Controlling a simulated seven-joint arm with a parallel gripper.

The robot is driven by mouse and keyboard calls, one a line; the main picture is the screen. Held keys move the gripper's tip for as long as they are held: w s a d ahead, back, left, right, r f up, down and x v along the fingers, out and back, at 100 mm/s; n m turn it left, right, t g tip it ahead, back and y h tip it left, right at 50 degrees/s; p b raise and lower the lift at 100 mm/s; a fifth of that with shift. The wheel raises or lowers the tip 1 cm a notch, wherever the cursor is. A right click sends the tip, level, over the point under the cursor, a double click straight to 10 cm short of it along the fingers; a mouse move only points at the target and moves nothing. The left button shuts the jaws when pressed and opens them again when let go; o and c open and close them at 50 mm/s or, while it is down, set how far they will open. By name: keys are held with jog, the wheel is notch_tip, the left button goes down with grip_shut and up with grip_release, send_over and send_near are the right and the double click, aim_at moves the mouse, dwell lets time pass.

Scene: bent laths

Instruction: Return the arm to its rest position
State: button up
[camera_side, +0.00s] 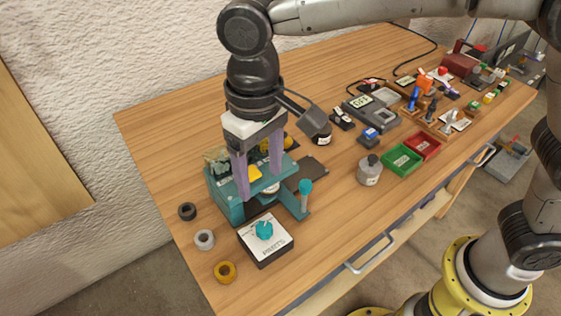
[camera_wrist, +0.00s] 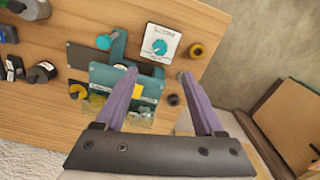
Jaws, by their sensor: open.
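My gripper (camera_side: 258,184) has two purple fingers. They are spread apart with nothing seen between them, above the teal machine (camera_side: 228,208). In the wrist view my gripper (camera_wrist: 159,74) shows in front of the teal machine (camera_wrist: 105,76), with a gap between the fingertips. I cannot tell from these views how far the fingertips are above the machine. A yellow piece (camera_side: 254,173) shows on the machine between the fingers. The fingers hide part of the machine in the side view.
A white box with a teal knob (camera_side: 265,240) stands in front of the machine. A grey bottle (camera_side: 369,171), green tray (camera_side: 401,161) and red tray (camera_side: 424,146) stand right. The table's back left (camera_side: 170,125) is clear.

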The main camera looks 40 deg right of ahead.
jog(key=w+d+r+m+t, duration=0.1)
jog(key=w+d+r+m, duration=0.1)
jog(key=d+r, duration=0.65)
jog(key=s+d+r+m+t+y, duration=0.15)
jog(key=s+d, duration=0.35)
jog(key=d, duration=0.8)
jog(key=s+d+f+t, duration=0.1)
jog(key=s+d+f, duration=0.3)
jog(key=s, duration=0.2)
jog(key=s+d+f+t+h, duration=0.1)
jog(key=s+d+f+t, duration=0.1)
jog(key=s+d+f, duration=0.2)
jog(key=s+n, duration=0.1)
jog(key=s, duration=0.2)
jog(key=shift+d+f, duration=0.25)
jog(key=shift+f, duration=0.1)
jog(key=shift+h, duration=0.25)
